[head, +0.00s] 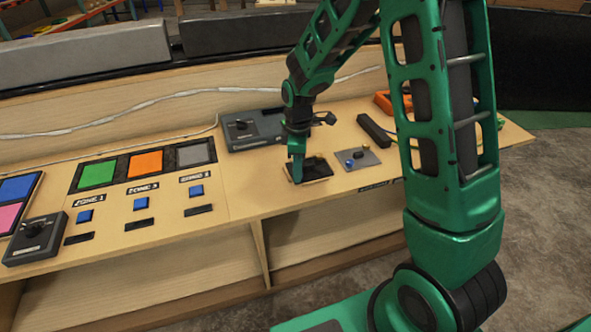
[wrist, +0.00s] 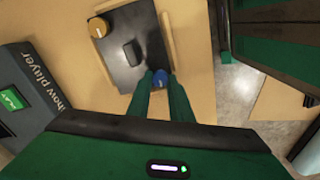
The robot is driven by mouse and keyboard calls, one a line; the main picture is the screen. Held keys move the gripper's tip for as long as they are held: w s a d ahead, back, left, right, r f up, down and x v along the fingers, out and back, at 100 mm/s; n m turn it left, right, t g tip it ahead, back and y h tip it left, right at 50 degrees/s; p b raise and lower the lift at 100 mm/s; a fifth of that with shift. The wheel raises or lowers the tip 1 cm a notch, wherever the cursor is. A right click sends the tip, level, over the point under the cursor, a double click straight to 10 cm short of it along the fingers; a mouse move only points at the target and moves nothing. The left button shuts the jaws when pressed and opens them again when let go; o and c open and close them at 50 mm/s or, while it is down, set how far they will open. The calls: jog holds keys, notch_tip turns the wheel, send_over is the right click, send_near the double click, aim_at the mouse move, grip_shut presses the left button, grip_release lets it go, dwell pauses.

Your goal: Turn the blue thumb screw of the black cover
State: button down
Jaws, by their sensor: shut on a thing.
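The black cover (wrist: 135,35) lies flat on the wooden console; it also shows in the head view (head: 316,168), partly behind my gripper. A blue thumb screw (wrist: 160,76) sits at the cover's near edge in the wrist view, between my fingertips. A second, orange-yellow thumb screw (wrist: 98,27) sits at the cover's left corner. My gripper (wrist: 162,80) points down and is shut on the blue thumb screw; in the head view the gripper (head: 297,178) hides that screw.
A grey plate (head: 365,159) with a blue and an orange knob lies right of the cover. A dark box labelled "Show player" (wrist: 20,100) stands close at left in the wrist view. A black bar (head: 374,130) and an orange device (head: 384,101) lie farther right.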

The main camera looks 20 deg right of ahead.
jog(key=shift+d+n, duration=0.15)
jog(key=shift+n, duration=0.55)
jog(key=c, duration=1.6)
grip_release()
jog(key=shift+o, duration=0.2)
notch_tip(320, 180, up, 11)
jog(key=shift+f, duration=0.15)
